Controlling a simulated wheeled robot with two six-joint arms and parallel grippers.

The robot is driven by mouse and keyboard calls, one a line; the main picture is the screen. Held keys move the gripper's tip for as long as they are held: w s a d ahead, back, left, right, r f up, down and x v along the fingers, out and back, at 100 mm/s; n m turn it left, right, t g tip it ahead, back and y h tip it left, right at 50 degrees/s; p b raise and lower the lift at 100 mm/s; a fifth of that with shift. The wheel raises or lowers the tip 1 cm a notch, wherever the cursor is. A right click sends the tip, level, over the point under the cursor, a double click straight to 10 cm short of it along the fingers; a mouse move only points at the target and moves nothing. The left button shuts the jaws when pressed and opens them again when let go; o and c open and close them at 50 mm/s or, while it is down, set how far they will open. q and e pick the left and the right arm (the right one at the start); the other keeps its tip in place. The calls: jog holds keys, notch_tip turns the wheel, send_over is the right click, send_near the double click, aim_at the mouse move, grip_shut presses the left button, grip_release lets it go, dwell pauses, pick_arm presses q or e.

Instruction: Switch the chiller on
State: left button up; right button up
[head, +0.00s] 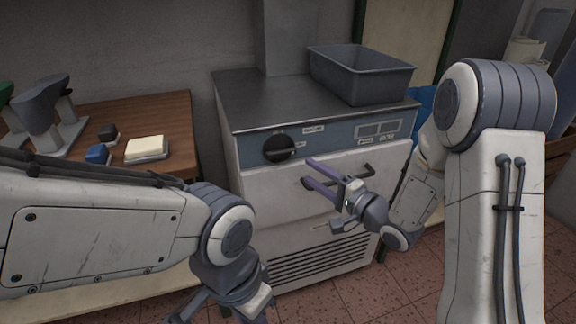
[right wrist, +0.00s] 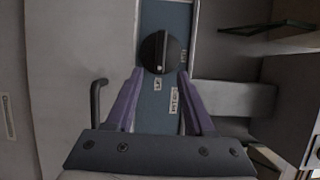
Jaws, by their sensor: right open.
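The chiller (head: 300,215) is a pale metal cabinet with a dark top and a blue control strip. A round black knob (head: 280,148) sits at the left of that strip; it also shows in the right wrist view (right wrist: 158,52), its pale mark pointing toward a small label. My right gripper (head: 310,173) is open and empty, its purple fingers pointing toward the chiller front, right of and slightly below the knob. In the right wrist view the fingertips (right wrist: 159,76) lie either side of the knob's near edge, apparently short of it. My left gripper (head: 232,306) is partly cut off at the bottom.
A grey bin (head: 361,74) stands on the chiller top.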

aim_at(284, 155)
jog(key=x, duration=0.9)
jog(key=shift+w+a+b, duration=0.25)
jog(key=shift+w+b, duration=0.05)
jog(key=shift+b, duration=0.1)
grip_shut()
